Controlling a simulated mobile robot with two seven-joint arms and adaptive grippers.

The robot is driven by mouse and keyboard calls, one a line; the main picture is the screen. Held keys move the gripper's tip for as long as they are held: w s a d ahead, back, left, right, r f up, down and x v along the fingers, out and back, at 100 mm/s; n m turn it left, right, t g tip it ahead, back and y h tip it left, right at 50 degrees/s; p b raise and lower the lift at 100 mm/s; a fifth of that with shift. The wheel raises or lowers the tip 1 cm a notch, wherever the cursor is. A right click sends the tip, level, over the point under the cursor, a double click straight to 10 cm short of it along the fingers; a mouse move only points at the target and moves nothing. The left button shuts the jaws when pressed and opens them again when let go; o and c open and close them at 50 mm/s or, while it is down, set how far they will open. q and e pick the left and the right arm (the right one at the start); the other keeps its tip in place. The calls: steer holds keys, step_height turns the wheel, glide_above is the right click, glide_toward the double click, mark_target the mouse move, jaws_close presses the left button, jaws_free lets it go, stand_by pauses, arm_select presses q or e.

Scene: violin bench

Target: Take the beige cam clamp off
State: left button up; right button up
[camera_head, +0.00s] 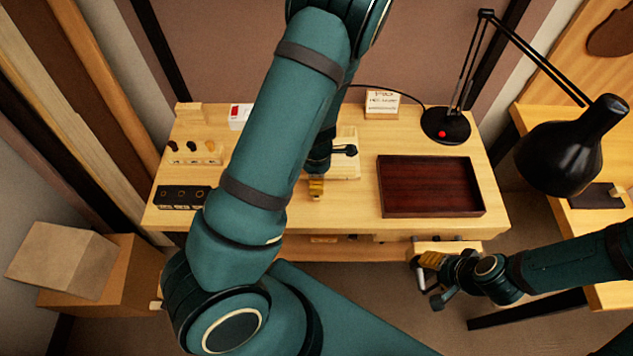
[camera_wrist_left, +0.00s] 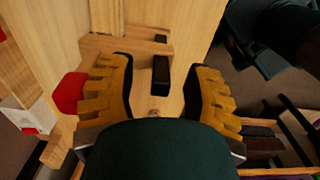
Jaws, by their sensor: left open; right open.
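In the left wrist view, a pale wooden bar (camera_wrist_left: 130,46), which looks like part of the beige cam clamp, lies across a wooden board (camera_wrist_left: 180,25). A dark upright block (camera_wrist_left: 161,76) stands by it, between the fingers of my left gripper (camera_wrist_left: 165,88). The gripper is open, with yellow ridged pads on either side of the block and a gap to each. In the head view my left gripper (camera_head: 316,187) is over the front middle of the bench, and my arm hides much of the work there. My right gripper (camera_head: 428,277) is open and empty before the bench's front edge.
A dark red tray (camera_head: 430,212) fills the right of the bench (camera_head: 360,222). A black lamp (camera_head: 446,126) stands behind it. A black holder (camera_head: 181,205) and a small rack of knobs (camera_head: 207,158) sit left. A sign (camera_head: 381,102) stands at the back. A red block (camera_wrist_left: 70,93) lies beside the left finger.

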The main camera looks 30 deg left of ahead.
arm_select(q)
steer(key=shift+f, duration=0.85)
jaws_close()
stand_by(0.8)
